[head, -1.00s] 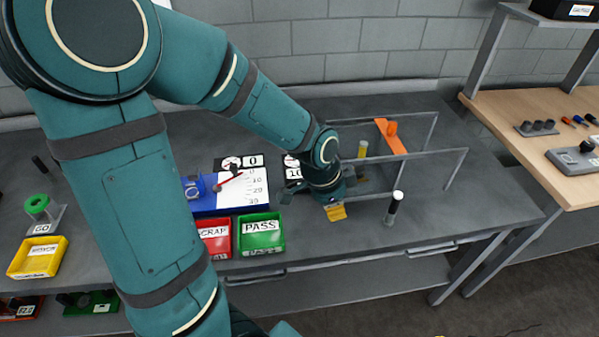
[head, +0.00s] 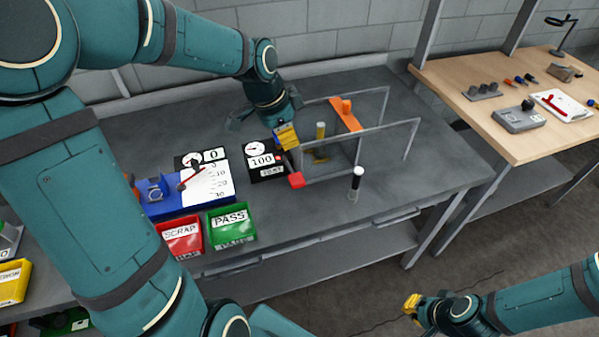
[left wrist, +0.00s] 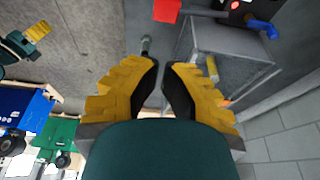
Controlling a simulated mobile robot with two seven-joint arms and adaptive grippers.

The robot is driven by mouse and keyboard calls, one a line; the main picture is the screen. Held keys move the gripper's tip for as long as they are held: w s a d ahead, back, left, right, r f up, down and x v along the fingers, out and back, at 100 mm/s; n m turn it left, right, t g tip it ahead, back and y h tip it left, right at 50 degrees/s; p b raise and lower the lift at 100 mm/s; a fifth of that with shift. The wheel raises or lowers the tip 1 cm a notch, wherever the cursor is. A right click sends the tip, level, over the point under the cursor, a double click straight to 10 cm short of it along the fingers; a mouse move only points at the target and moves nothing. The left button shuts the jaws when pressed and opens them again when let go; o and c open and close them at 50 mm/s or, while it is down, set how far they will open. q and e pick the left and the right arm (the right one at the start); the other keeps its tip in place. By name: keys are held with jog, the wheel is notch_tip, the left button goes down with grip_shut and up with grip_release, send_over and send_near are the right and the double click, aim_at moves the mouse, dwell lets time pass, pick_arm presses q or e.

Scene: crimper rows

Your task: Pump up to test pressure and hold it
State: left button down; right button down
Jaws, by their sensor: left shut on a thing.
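A pressure gauge box (head: 265,160) reading 100 stands on the grey bench in the head view. A red grip (head: 296,181) is in front of it and also shows on a grey bar in the left wrist view (left wrist: 166,10). My left gripper (head: 287,137) is behind the red grip, beside the gauge box. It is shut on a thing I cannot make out. A blue lever (left wrist: 261,27) shows in the left wrist view, apart from the fingers. My right gripper (head: 413,304) hangs over the floor at lower right; its finger gap is unclear.
A framed fixture (head: 365,150) with an orange strip (head: 345,116) stands right of the gauge. A dark white-topped post (head: 356,184) stands in front.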

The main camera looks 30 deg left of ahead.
aim_at(301, 179)
pick_arm(q)
jog(key=shift+f, duration=0.1)
jog(key=x, duration=0.4)
jog(key=b+x, duration=0.1)
jog(key=x, duration=0.4)
jog(key=s+x, duration=0.1)
jog(key=x, duration=0.3)
jog(key=shift+w+a+f, duration=0.15)
jog(key=shift+a+f, duration=0.2)
jog(key=shift+f, duration=0.2)
jog(key=shift+b, duration=0.3)
